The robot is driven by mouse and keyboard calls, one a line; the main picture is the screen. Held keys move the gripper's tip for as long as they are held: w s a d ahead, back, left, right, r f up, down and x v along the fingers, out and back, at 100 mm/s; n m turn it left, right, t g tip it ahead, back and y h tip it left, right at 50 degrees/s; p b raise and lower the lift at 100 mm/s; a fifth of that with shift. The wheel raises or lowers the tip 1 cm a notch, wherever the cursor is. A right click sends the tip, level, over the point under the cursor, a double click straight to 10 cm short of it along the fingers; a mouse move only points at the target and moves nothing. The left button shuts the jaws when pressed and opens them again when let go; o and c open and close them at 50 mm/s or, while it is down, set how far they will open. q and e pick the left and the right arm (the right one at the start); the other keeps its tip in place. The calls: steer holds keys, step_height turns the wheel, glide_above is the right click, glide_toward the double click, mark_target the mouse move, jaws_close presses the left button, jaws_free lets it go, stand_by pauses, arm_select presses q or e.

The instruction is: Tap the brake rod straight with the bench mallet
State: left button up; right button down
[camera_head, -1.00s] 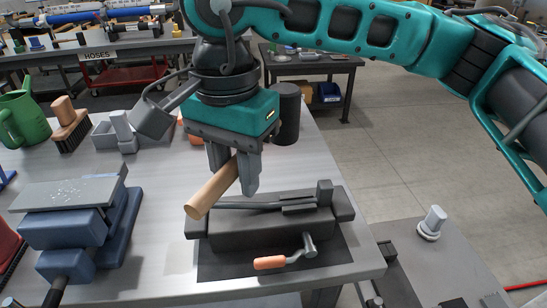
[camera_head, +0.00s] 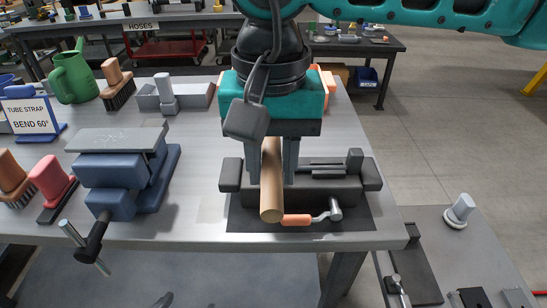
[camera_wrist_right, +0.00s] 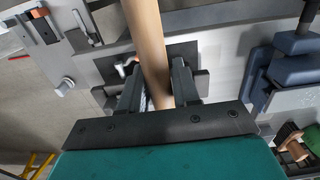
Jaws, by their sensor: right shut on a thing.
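My right gripper (camera_head: 271,178) is shut on a light wooden cylinder (camera_head: 271,190), which I take to be the bench mallet. Its round end points toward the head camera, and its far end is hidden behind the gripper. In the right wrist view the wood (camera_wrist_right: 149,40) runs between the fingers (camera_wrist_right: 160,88) to the top edge. The gripper points down over the left part of a black vise (camera_head: 232,180). Whether the wood touches the vise, I cannot tell. A thin dark rod (camera_head: 322,170), probably the brake rod, lies along the vise top; its left part is hidden.
The black vise has an orange-handled crank (camera_head: 298,220) in front. A blue vise (camera_head: 110,168) with a grey plate stands left. Bare tabletop lies between the vises.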

steer(key=shift+f+b, duration=0.35)
steer(key=shift+b, duration=0.15)
step_height(320, 180, down, 6)
steer(key=b, duration=0.6)
arm_select(q)
steer(key=f+p, duration=0.1)
steer(key=w+d+f+p, duration=0.1)
steer(key=shift+d+h+p, duration=0.25)
steer(key=shift+h+p, duration=0.05)
steer(key=shift+h, duration=0.1)
arm_select(e)
step_height(320, 180, up, 4)
arm_select(q)
steer(key=shift+f, duration=0.15)
